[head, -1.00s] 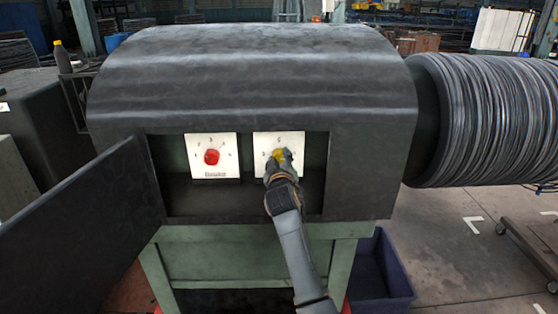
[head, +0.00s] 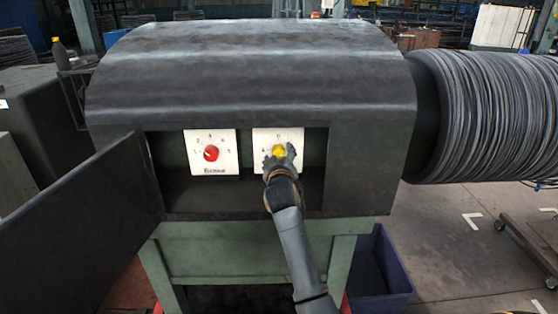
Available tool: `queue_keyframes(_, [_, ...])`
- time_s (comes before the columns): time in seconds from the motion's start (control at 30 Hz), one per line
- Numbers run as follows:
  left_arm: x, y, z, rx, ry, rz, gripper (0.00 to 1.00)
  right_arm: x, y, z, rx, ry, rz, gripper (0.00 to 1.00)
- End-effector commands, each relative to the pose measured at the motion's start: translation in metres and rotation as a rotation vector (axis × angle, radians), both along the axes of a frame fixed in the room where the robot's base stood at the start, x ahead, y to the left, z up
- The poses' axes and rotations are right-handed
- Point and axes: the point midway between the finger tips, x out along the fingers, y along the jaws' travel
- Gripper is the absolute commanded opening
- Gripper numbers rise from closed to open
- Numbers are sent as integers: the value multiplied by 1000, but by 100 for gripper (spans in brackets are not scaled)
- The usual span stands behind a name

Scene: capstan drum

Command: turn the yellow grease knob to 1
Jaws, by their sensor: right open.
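The yellow knob (head: 279,151) sits on the right white dial plate (head: 293,136) in the recess of the dark machine housing. My right gripper (head: 279,159) is open in front of the plate, its fingers spread to either side of the knob. Whether the fingers touch it I cannot tell. The gripper hides the lower part of the plate, and the knob's pointer setting cannot be read. The red knob (head: 211,153) is on the left plate (head: 228,140), apart from the gripper. My left gripper is not in view.
An open dark door (head: 85,225) swings out at the left of the recess. A large wire-wound drum (head: 500,115) stands at the right. A blue bin (head: 385,270) sits on the floor below. The housing (head: 250,75) overhangs the recess.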

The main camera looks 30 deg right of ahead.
Motion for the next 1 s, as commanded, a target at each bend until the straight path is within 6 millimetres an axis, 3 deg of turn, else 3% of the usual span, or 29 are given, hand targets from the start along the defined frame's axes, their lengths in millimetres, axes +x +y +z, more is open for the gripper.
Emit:
queue_keyframes(0.17, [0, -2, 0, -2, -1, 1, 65, -15, 10, 0, 1, 1, 2, 61])
queue_keyframes(0.6, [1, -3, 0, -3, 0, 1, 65, -85, 53, 7, 2, 2, 2, 61])
queue_keyframes(0.8, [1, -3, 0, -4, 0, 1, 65, -99, 61, 9, 1, 1, 0, 61])
queue_keyframes(1.0, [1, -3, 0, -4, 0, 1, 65, -101, 62, 9, 1, 1, 0, 61])
